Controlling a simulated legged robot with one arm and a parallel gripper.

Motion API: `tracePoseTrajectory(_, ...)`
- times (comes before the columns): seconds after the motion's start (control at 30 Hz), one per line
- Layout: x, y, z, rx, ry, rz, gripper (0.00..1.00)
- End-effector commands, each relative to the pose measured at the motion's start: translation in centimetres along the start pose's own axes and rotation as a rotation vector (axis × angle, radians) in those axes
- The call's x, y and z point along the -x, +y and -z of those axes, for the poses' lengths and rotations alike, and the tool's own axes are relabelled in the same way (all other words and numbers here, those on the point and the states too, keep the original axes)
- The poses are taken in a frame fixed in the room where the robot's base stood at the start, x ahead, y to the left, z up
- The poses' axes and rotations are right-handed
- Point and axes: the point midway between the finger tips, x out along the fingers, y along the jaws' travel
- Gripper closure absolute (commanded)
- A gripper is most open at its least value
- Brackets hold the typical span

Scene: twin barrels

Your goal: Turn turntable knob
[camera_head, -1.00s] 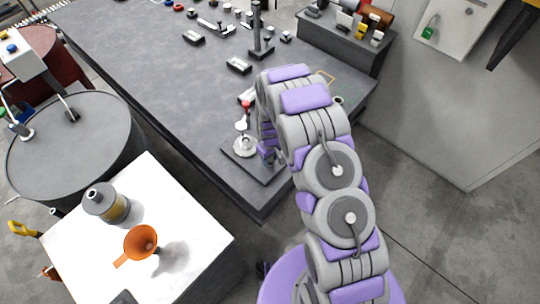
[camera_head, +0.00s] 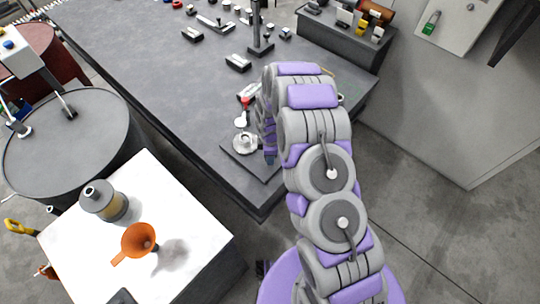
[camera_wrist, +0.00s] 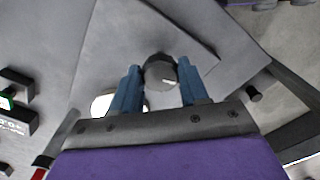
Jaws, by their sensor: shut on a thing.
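The turntable is a dark square plate (camera_head: 240,162) at the near corner of the long workbench, with a silver round piece (camera_head: 245,143) on it. In the wrist view the plate (camera_wrist: 110,45) lies under my gripper (camera_wrist: 159,76). A small dark round knob (camera_wrist: 160,66) with a pale mark stands on the plate. It sits between my two blue fingers, and my gripper is shut on it. In the head view my gripper (camera_head: 270,158) is low over the right part of the plate; my arm hides the knob there.
A small red-topped item (camera_head: 244,100) lies behind the turntable. The dark workbench (camera_head: 150,60) carries a black post (camera_head: 259,30) and several small parts. A white-topped table (camera_head: 190,215) with an orange funnel (camera_head: 137,240) and a bottle (camera_head: 104,200) stands left; a grey barrel (camera_head: 70,140) is beyond it.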

Motion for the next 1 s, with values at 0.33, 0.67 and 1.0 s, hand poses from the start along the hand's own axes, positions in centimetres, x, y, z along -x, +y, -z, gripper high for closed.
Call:
tracePoseTrajectory(0.33, 0.12, 0.43, 0.11, 0.225, 0.002, -0.010, 0.86)
tracePoseTrajectory(0.67, 0.18, 0.41, 0.11, 0.311, 0.000, -0.009, 0.86)
tracePoseTrajectory(1.0, 0.21, 0.43, 0.10, 0.318, 0.000, -0.009, 0.86)
